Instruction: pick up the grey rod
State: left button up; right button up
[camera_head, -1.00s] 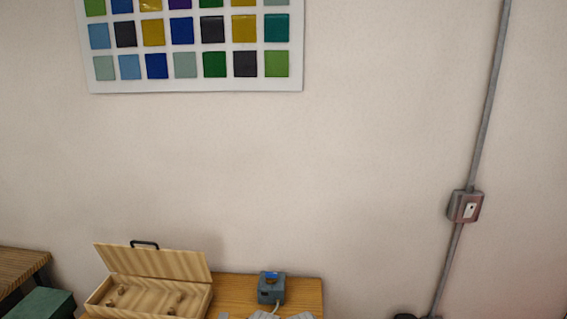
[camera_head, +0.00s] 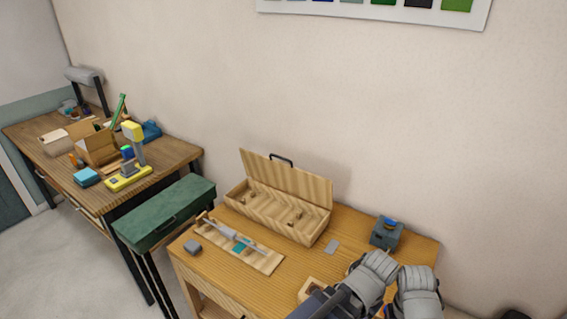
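A thin grey rod (camera_head: 222,230) lies slanted along a pale wooden holder (camera_head: 268,263) at the front left of the near table. A small teal patch shows beside it. The details of the rod are too small to make out. Grey links of my arms show at the bottom right, over the table's right part. No fingertips of either gripper can be made out, and neither arm is at the rod.
An open wooden case (camera_head: 285,215) stands behind the holder. A green toolbox (camera_head: 165,212) and a cluttered bench (camera_head: 175,157) are to the left.

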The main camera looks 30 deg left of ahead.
aim_at(229, 233)
jog(key=j+u, duration=0.1)
jog(key=u, duration=0.8)
jog(key=j+u, duration=0.15)
jog(key=u, duration=0.3)
